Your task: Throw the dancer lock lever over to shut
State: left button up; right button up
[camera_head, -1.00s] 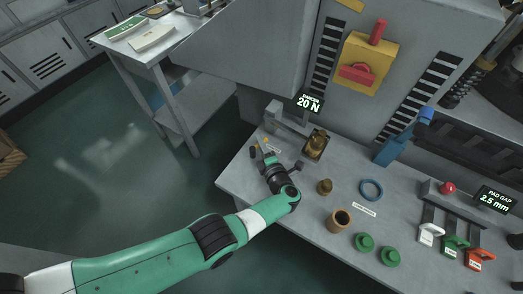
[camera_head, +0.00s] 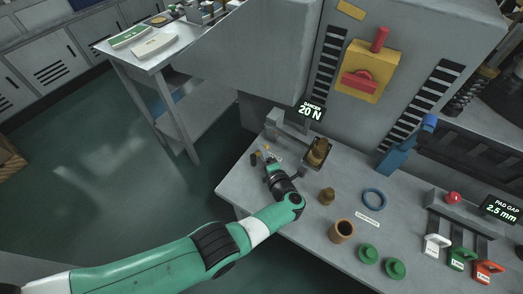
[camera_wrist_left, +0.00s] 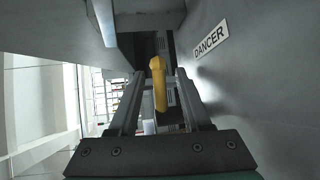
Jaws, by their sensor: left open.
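The dancer lock lever is a yellow-orange handle (camera_wrist_left: 159,86) with a rounded top, in the middle of the left wrist view. A white label reading DANCER (camera_wrist_left: 210,39) is on the grey wall to its right. My left gripper (camera_wrist_left: 158,82) is open, with one finger on each side of the lever. Whether either finger touches it I cannot tell. In the head view my left gripper (camera_head: 262,160) is low at the bench's left end, below the DANCER 20 N display (camera_head: 311,108); the lever is hard to make out there. My right gripper is not in view.
The grey bench (camera_head: 240,192) holds a brass part (camera_head: 318,151), a brown cup (camera_head: 342,231), a blue ring (camera_head: 374,199) and green round parts (camera_head: 368,253) to the right. The machine housing (camera_head: 280,60) rises behind. A side table (camera_head: 185,38) stands at the back left.

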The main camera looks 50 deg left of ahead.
pick_arm(q)
jog(key=shift+d, duration=0.1)
jog(key=shift+s+d+r+p, duration=0.15)
jog(key=shift+d+r+p, duration=0.05)
jog(key=shift+d+p, duration=0.15)
jog(key=p+v, duration=0.3)
jog(key=v, duration=0.7)
jog(key=shift+s+d, duration=0.2)
jog(key=shift+d, duration=0.1)
